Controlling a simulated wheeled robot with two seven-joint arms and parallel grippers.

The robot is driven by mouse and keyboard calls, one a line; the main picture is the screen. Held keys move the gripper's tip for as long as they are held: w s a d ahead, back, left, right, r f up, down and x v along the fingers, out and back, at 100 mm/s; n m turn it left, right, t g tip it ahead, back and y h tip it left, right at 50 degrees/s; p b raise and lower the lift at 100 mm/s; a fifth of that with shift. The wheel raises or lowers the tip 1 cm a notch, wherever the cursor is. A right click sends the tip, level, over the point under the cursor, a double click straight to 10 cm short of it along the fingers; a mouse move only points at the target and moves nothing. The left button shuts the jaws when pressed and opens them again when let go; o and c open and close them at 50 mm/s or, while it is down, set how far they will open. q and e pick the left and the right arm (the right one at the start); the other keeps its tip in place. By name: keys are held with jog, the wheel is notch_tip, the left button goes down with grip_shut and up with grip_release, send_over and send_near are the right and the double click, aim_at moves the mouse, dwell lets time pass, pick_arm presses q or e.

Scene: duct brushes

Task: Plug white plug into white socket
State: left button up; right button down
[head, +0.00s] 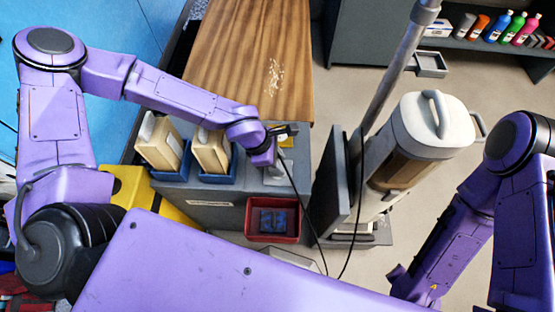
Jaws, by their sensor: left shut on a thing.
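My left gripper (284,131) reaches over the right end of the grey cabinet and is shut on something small. A black cable (300,195) runs down from beside it to the floor, so the held thing looks like the plug. The white plug itself is hidden by the gripper and too small to make out. A pale grey fixture (277,174) sits on the cabinet just below the gripper; I cannot tell whether it is the white socket. My right arm is folded at the right, and its gripper is not in view.
Two tan filter-like blocks (212,152) stand in blue trays on the grey cabinet (215,215). A red bin (272,237) is at its front. A wooden tabletop (250,50) lies behind. A white vacuum unit (425,140) stands at right. Bottles line a shelf (470,45) at back right.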

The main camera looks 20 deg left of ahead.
pick_arm(q)
jog(key=shift+f, duration=0.15)
jog(key=o, duration=1.1)
jog(key=p+v, duration=0.2)
jog(key=v, duration=0.8)
jog(key=shift+s+a+r, duration=0.1)
jog(key=shift+a+r, duration=0.05)
jog(key=shift+r, duration=0.1)
